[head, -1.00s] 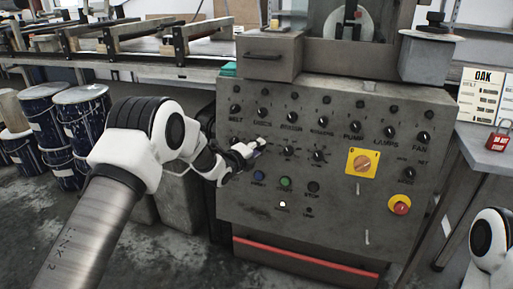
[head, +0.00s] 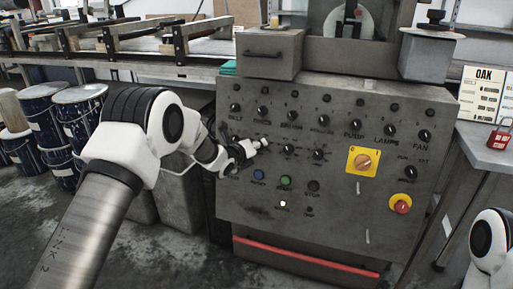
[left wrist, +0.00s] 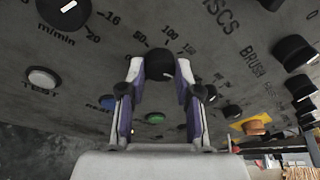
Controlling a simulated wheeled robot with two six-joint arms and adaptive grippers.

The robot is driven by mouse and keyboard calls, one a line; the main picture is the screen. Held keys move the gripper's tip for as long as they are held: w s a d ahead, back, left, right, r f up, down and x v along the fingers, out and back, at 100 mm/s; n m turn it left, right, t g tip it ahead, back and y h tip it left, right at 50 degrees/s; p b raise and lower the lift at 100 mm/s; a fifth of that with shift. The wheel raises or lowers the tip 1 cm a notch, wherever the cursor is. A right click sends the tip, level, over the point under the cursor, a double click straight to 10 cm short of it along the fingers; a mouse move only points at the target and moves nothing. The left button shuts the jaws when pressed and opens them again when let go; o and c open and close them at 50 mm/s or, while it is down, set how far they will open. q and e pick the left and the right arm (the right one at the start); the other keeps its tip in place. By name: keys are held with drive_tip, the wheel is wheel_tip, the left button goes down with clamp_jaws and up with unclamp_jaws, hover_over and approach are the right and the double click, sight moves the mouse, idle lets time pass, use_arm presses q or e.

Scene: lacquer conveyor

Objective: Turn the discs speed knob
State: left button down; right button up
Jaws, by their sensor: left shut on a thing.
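The discs speed knob (left wrist: 158,64) is black and round, beside dial numbers and partly seen lettering ending in "SCS" in the left wrist view. My left gripper (left wrist: 159,72) has one finger on each side of the knob and is shut on it. In the head view my left gripper (head: 262,144) is at the grey control panel (head: 330,225), in the lower knob row below the "DISCS" label, and hides the knob there. My right gripper is out of view.
Other black knobs surround it, with a brush knob (head: 288,149) to the right. Below are a blue button (head: 259,174), a green button (head: 286,182) and a black stop button (head: 313,186). A yellow-backed rotary switch (head: 363,161) and a red emergency button (head: 400,204) are farther right.

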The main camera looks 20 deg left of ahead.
use_arm(q)
drive_tip(key=c, duration=0.8)
unclamp_jaws()
drive_tip(key=v, duration=1.2)
drive_tip(key=shift+f, duration=0.1)
